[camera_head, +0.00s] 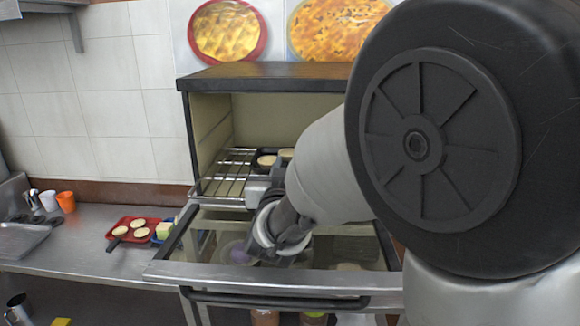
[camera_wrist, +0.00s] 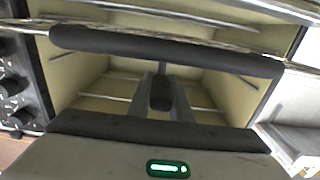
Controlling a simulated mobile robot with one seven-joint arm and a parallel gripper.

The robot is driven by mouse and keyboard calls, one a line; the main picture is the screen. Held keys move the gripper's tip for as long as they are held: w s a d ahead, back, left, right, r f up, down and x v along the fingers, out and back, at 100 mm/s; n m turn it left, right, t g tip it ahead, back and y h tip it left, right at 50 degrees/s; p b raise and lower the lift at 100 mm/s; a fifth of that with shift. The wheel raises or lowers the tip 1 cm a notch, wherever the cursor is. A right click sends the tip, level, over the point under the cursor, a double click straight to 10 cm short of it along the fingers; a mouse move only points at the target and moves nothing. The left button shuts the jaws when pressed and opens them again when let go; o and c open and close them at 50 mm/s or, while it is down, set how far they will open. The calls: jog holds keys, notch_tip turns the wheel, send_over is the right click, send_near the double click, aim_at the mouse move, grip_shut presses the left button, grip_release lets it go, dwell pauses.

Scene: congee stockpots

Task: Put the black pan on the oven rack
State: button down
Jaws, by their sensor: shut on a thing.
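The black pan (camera_head: 266,166), with pale round flatbreads in it, is inside the open oven, over the right part of the wire oven rack (camera_head: 225,178). My gripper (camera_wrist: 160,93) is shut on a dark handle seen between its two grey fingers in the wrist view; it appears to be the pan's. A long dark edge (camera_wrist: 165,52) beyond the fingers appears to be the pan's near side. In the head view my arm hides the right of the pan and most of the handle. I cannot tell whether the pan touches the rack.
The oven door (camera_head: 260,275) is folded down under my arm, with glass and a dark handle bar. The oven's side walls and top (camera_head: 270,75) bound the space. A red pan (camera_head: 132,233) with flatbreads lies on the left counter (camera_head: 75,250), with an orange cup (camera_head: 66,202) farther left.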

jog(key=shift+f+b, duration=0.2)
jog(key=shift+b, duration=0.2)
dwell(0.3)
jog(key=c, duration=1.5)
grip_release()
jog(key=shift+c, duration=0.2)
jog(key=shift+f, duration=0.15)
